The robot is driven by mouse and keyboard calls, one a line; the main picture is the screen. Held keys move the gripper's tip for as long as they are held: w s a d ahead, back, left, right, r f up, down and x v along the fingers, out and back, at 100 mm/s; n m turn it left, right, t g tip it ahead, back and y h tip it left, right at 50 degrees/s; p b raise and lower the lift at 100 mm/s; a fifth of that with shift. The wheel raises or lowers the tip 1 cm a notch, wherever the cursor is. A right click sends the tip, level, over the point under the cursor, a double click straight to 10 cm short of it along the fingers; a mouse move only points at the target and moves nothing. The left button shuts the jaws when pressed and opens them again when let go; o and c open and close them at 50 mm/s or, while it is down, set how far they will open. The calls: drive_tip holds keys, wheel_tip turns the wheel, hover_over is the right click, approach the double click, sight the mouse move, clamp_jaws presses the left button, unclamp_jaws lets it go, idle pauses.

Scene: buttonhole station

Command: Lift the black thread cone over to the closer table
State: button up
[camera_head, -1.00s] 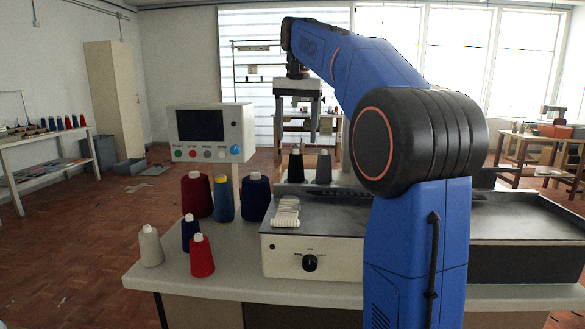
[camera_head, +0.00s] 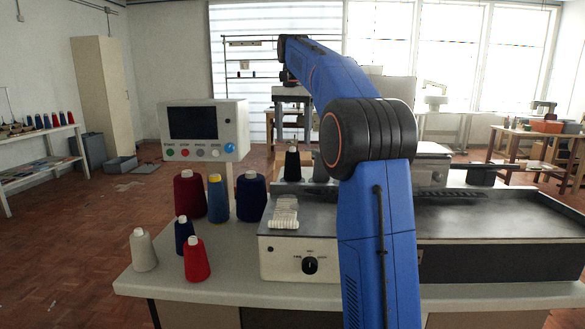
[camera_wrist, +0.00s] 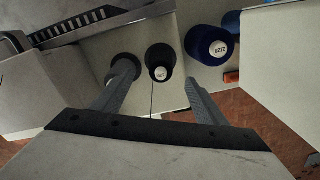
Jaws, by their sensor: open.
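The black thread cone (camera_head: 292,164) stands upright behind the left end of the grey-topped machine, beside a dark grey cone (camera_head: 320,170). My gripper (camera_head: 292,138) is open and empty above these cones. In the wrist view the black cone (camera_wrist: 160,62) lies between the two spread fingers (camera_wrist: 158,78), and I see no contact. The grey cone there (camera_wrist: 124,66) is partly covered by the left finger. The closer table (camera_head: 225,291) has a pale top and carries the machine and several cones.
Dark red (camera_head: 190,194), blue (camera_head: 218,200), navy (camera_head: 251,197), white (camera_head: 143,251) and red (camera_head: 196,261) cones stand on the table's left side. A control panel (camera_head: 204,132) rises behind them. The table's front left edge is clear.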

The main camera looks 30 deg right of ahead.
sight(292, 166)
wheel_tip(292, 166, down, 12)
drive_tip(key=shift+w+r, duration=0.1)
drive_tip(key=shift+r, duration=0.15)
idle(0.4)
drive_tip(key=shift+c, duration=0.4)
drive_tip(key=c, duration=1.1)
drive_tip(key=shift+r, duration=0.15)
